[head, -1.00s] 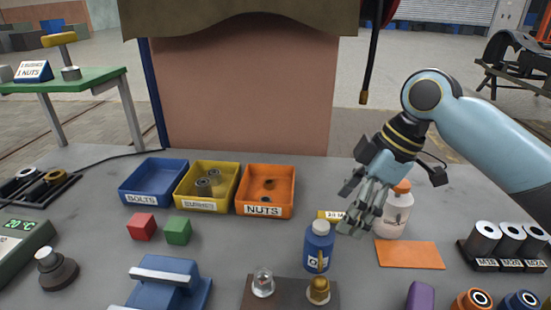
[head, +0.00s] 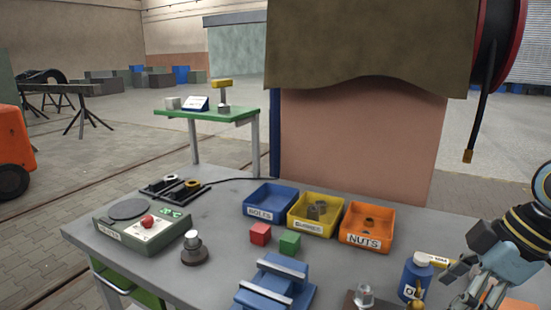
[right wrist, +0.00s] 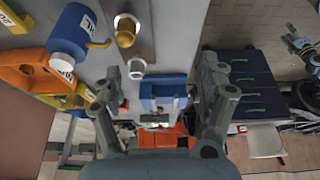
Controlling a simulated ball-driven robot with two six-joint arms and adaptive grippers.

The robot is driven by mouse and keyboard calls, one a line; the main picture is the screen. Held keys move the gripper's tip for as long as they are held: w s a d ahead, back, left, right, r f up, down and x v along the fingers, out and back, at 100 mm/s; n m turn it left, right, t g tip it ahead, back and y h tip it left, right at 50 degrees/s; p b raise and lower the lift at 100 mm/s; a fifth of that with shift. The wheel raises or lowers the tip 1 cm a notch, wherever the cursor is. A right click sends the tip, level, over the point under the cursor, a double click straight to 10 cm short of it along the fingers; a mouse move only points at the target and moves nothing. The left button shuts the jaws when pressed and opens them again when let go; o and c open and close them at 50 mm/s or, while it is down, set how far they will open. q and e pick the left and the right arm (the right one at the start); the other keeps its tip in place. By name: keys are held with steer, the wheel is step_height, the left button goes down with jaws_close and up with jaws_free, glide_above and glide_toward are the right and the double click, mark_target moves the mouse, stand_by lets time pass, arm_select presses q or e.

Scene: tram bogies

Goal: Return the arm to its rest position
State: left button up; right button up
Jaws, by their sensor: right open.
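My right gripper (head: 474,284) is at the right edge of the head view, just right of the blue bottle (head: 416,278). In the right wrist view its two fingers (right wrist: 177,75) are spread apart with nothing held between them. The blue bottle (right wrist: 70,38) and a brass-coloured fitting (right wrist: 126,34) lie left of and above the fingers there. The blue vise-like block (right wrist: 163,86) shows beyond the gap. Most of my right arm is cut off by the edge of the head view. My left gripper is in neither view.
Blue (head: 270,210), yellow (head: 314,226) and orange (head: 366,240) bins stand along the back of the bench. Red (head: 260,233) and green (head: 290,243) cubes sit before them. The blue vise-like block (head: 275,290) is at the front. Bare bench (head: 225,215) lies left of the bins.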

steer(key=s+a+f+m+t+h, duration=0.1)
steer(key=s+a+f+m+h, duration=0.1)
steer(key=s+m, duration=0.5)
steer(key=s+a+f+m+h, duration=0.1)
steer(key=s+a+m+h, duration=0.2)
steer(key=s, duration=0.7)
steer(key=s+d+f+b, duration=0.1)
steer(key=d+f+b, duration=0.15)
steer(key=f, duration=1.05)
steer(key=s+d+f+m+g+b, duration=0.1)
steer(key=f+b, duration=0.3)
steer(key=f, duration=0.8)
steer(key=s+d+f+b, duration=0.1)
steer(key=f+b, duration=0.2)
steer(key=f, duration=1)
arm_select(q)
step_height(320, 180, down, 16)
steer(key=b, duration=0.6)
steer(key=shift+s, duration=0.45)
arm_select(e)
steer(key=s+f+g, duration=0.1)
steer(key=s+f, duration=1.6)
steer(key=f, duration=0.3)
steer(key=shift+s+d+f, duration=0.2)
steer(key=shift+s+d, duration=0.15)
steer(key=shift+d, duration=0.05)
